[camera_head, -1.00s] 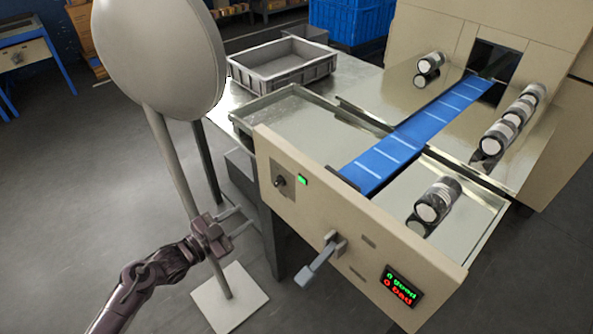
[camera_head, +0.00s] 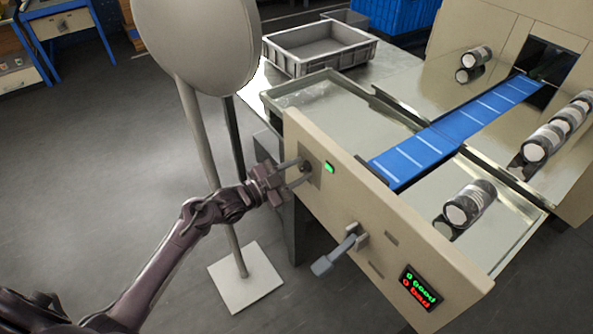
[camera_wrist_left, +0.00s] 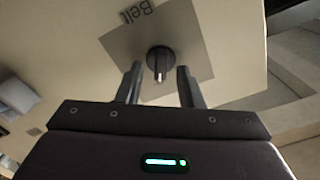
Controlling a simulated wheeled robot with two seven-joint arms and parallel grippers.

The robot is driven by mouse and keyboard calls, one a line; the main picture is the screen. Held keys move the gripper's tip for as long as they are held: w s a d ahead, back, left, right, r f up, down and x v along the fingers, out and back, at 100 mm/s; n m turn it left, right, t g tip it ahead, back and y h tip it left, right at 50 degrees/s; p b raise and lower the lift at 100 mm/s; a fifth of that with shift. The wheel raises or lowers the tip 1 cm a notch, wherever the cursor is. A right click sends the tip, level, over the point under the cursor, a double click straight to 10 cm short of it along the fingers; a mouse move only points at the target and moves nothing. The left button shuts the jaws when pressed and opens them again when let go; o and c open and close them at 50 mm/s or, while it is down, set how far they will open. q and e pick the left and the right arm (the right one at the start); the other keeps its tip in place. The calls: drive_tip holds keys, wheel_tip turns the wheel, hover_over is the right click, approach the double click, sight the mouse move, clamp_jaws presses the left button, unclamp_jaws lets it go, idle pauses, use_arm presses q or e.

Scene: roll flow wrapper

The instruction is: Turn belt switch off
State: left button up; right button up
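The belt switch (camera_wrist_left: 159,60) is a dark round knob with a pale mark, on a grey plate lettered "Belt" in the left wrist view. In the head view the switch (camera_head: 306,166) sits at the left end of the beige front panel (camera_head: 350,200), beside a lit green lamp (camera_head: 329,168). My left gripper (camera_head: 295,169) is open, its fingers pointing at the panel around the switch. In the left wrist view the left gripper (camera_wrist_left: 160,85) has its fingertips apart on either side below the knob, with a gap between; contact cannot be told. My right gripper is not in view.
A grey lever (camera_head: 340,250) sticks out of the panel. A display (camera_head: 420,288) reads 0 good, 0 bad. The blue belt (camera_head: 430,150) runs behind the panel, with dark cylindrical rolls (camera_head: 470,204) beside it. A large round disc on a stand (camera_head: 200,40) rises at left.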

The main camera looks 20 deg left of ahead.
use_arm(q)
clamp_jaws()
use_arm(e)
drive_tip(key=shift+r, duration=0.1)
use_arm(q)
drive_tip(key=shift+w+a+n+p, duration=0.15)
drive_tip(key=shift+n+p, duration=1.7)
drive_tip(key=shift+n, duration=1.15)
drive_tip(key=shift+w+a+n+p, duration=0.15)
drive_tip(key=shift+n+p, duration=1.65)
drive_tip(key=shift+n, duration=1.2)
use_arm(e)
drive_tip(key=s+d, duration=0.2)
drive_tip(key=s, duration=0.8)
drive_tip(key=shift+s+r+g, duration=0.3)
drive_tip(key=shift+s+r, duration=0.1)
use_arm(q)
drive_tip(key=shift+s, duration=0.1)
unclamp_jaws()
